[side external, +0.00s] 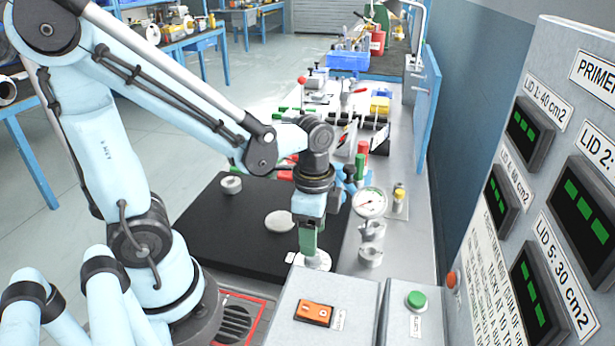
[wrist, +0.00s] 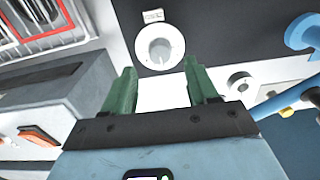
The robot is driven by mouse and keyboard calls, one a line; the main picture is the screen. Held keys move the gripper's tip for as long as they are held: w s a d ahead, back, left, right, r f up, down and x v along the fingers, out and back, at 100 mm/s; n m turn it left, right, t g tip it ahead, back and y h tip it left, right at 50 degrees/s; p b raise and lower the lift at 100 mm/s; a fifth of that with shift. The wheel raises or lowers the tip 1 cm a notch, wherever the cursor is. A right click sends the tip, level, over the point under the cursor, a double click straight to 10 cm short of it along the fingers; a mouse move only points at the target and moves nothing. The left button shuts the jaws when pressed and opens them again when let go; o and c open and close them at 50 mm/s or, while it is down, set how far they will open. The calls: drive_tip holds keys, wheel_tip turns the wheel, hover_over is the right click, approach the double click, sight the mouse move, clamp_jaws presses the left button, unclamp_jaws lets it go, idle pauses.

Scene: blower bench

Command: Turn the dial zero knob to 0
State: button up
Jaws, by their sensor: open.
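A round pale knob (wrist: 160,50) stands on a white disc with a small label above it; the label is too small to read, so I cannot confirm that it is the dial zero knob. In the wrist view it shows beyond my green fingers, in line with the gap between them. My gripper (wrist: 158,76) is open and empty, one finger on each side of that gap. In the side view my gripper (side external: 308,254) points down over the white disc (side external: 321,263) and hides the knob.
A black plate (side external: 215,235) with pale discs lies left of my gripper. A box with an orange switch (side external: 314,312) and a box with a green button (side external: 416,299) stand in front. Metal cups (side external: 371,230) and a display panel (side external: 540,110) are to the right.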

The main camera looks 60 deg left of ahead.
wheel_tip(320, 180, up, 7)
idle(0.5)
drive_tip(key=n+t, duration=0.2)
drive_tip(key=n, duration=0.1)
drive_tip(key=w+r+n+t, duration=0.1)
drive_tip(key=n+t, duration=0.1)
drive_tip(key=n, duration=0.1)
drive_tip(key=w+n+t, duration=0.1)
drive_tip(key=n+t, duration=0.2)
drive_tip(key=shift+w+a+r, duration=0.2)
drive_tip(key=shift+w+r, duration=0.05)
